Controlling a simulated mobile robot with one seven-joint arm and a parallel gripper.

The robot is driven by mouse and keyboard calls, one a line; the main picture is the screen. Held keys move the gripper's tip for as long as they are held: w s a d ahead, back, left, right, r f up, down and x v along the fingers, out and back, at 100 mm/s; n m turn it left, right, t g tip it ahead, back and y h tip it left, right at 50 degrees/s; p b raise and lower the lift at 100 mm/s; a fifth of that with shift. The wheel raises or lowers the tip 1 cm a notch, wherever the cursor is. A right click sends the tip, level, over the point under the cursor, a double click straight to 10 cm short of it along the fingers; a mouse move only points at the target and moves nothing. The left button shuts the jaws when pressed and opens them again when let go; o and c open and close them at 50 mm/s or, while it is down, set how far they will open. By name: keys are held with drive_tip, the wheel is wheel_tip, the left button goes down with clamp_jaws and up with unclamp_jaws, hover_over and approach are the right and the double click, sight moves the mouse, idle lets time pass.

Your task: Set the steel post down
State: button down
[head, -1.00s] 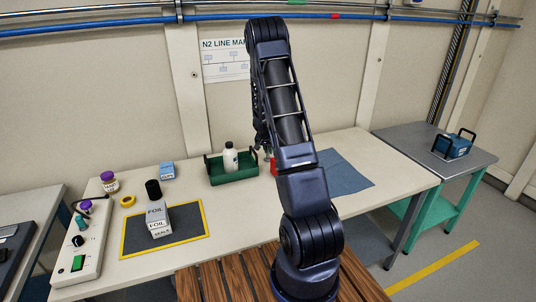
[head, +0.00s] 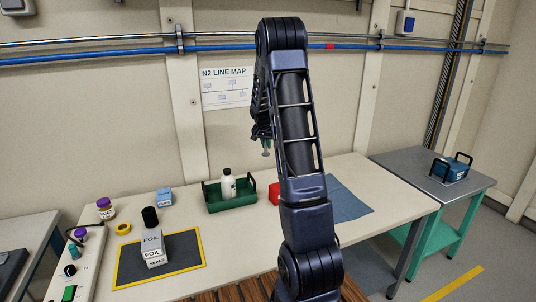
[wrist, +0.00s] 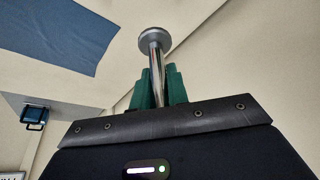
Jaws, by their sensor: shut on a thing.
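The steel post (wrist: 155,62) is a shiny rod with a round disc at its end. In the wrist view my gripper (wrist: 160,88) has its green fingers shut on the rod, with the disc end standing clear of them. In the head view my gripper (head: 264,139) is partly hidden behind my arm. The post (head: 266,151) shows as a small piece below it, held above the bench (head: 314,169) with the disc end down.
A green tray (head: 230,205) with a white bottle (head: 228,184) and a red object (head: 274,193) are near the arm. A blue cloth (head: 349,201) lies right. A blue case (head: 451,169) sits on the side table.

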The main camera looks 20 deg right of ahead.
drive_tip(key=shift+r, duration=0.5)
drive_tip(key=shift+d, duration=0.35)
drive_tip(key=s+d+m+g, duration=0.1)
drive_tip(key=s+d+m, duration=0.15)
drive_tip(key=d, duration=0.95)
drive_tip(key=s+d+m+h, duration=0.15)
drive_tip(key=s+d, duration=0.25)
drive_tip(key=d, duration=0.8)
drive_tip(key=s+d+m+g, duration=0.1)
drive_tip(key=s+d+m, duration=0.25)
drive_tip(key=d, duration=0.75)
drive_tip(key=s+d+m+g, duration=0.2)
drive_tip(key=s+d+m, duration=0.3)
drive_tip(key=s+d, duration=2.1)
drive_tip(key=f, duration=0.6)
drive_tip(key=w+f, duration=0.1)
drive_tip(key=f, duration=1.2)
drive_tip(key=shift+w+d+f, duration=0.2)
drive_tip(key=shift+d+f, duration=0.05)
drive_tip(key=shift+f, duration=0.1)
drive_tip(key=shift+f, duration=0.15)
